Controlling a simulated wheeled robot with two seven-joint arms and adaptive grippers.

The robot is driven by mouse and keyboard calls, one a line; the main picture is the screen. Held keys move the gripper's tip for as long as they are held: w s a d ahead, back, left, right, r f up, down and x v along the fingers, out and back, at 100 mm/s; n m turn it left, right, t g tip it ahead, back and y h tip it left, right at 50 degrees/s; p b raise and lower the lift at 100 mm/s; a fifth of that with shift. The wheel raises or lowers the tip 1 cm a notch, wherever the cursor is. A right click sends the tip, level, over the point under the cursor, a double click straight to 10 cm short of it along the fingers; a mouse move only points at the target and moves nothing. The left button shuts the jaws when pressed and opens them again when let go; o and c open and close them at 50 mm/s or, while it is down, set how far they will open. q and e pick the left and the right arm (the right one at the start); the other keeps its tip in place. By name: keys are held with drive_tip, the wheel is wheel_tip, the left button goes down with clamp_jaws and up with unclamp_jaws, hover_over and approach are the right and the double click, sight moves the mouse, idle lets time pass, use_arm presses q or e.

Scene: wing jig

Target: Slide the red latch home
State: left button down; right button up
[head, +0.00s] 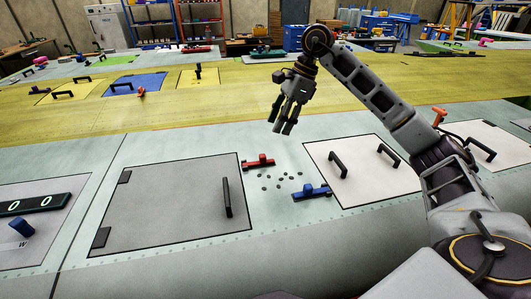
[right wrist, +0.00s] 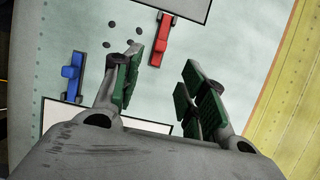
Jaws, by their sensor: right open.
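The red latch (head: 258,162) lies on the pale wing panel, at the upper right edge of the grey hatch (head: 165,204). In the right wrist view the red latch (right wrist: 161,41) shows beyond the fingers, near the grey hatch's edge at the top. My right gripper (head: 283,127) hangs open and empty above the wing, up and to the right of the red latch in the head view. Its two fingers (right wrist: 163,88) are apart in the wrist view, with nothing between them. My left gripper is not in view.
A blue latch (head: 311,191) lies right of the grey hatch, with several small dark discs (head: 280,181) between the latches. A white panel with black handles (head: 362,170) lies to the right. A counter box (head: 35,204) stands at the left. Yellow wing skin (head: 225,103) lies behind.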

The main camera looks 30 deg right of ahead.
sight(264, 155)
drive_tip(key=shift+p+x, duration=0.55)
drive_tip(key=shift+x, duration=5.4)
drive_tip(key=shift+w, duration=0.1)
drive_tip(key=shift+r, duration=0.1)
clamp_jaws()
